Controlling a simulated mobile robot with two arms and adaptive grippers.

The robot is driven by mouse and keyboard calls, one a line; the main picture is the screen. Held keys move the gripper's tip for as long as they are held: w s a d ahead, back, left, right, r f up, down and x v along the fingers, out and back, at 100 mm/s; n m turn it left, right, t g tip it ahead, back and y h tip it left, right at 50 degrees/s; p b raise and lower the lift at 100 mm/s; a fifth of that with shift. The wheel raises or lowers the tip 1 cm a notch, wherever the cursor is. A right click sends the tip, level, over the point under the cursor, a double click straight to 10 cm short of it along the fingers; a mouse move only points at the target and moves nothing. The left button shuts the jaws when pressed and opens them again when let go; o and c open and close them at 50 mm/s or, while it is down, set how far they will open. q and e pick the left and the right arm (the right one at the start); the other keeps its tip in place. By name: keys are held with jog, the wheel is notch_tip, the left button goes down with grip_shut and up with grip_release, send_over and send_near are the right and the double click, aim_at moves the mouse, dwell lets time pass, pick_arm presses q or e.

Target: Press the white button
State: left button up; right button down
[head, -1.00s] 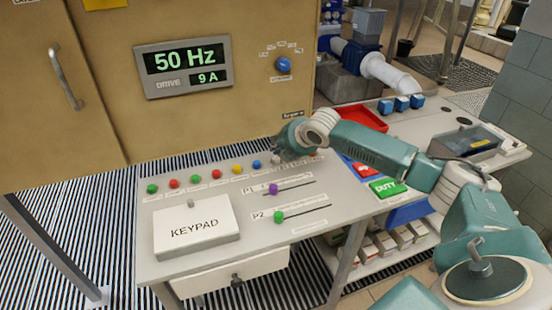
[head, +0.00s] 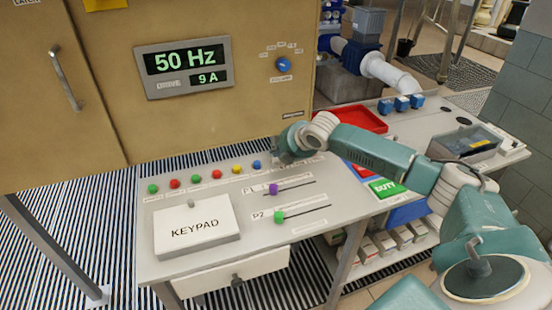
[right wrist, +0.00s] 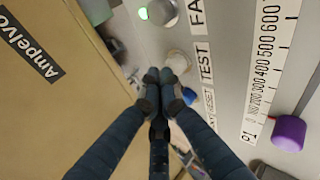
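The white button (right wrist: 178,62) shows in the right wrist view as a pale round cap on the grey panel, close beside the fingertips. The label near it reads TEST. In the head view my right gripper hides it. My right gripper (head: 281,158) is low over the panel, at the right end of the button row. In the right wrist view its fingers (right wrist: 160,77) are together, with nothing between them. I cannot tell whether the fingertips touch the panel or are above it. My left gripper is not in view.
A blue button (right wrist: 188,95) is on the other side of the fingertips, and a silver knob (right wrist: 161,11) lies beyond. A purple slider knob (head: 273,189) and a keypad box (head: 196,228) are in front. The tan cabinet (head: 225,120) stands behind the panel.

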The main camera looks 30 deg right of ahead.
aim_at(277, 160)
jog(key=shift+f, duration=0.45)
dwell(0.5)
jog(key=shift+r+p, duration=0.95)
jog(key=shift+p, duration=0.15)
notch_tip(277, 160, up, 5)
jog(key=p, duration=0.5)
jog(key=shift+f, duration=0.1)
dwell(0.4)
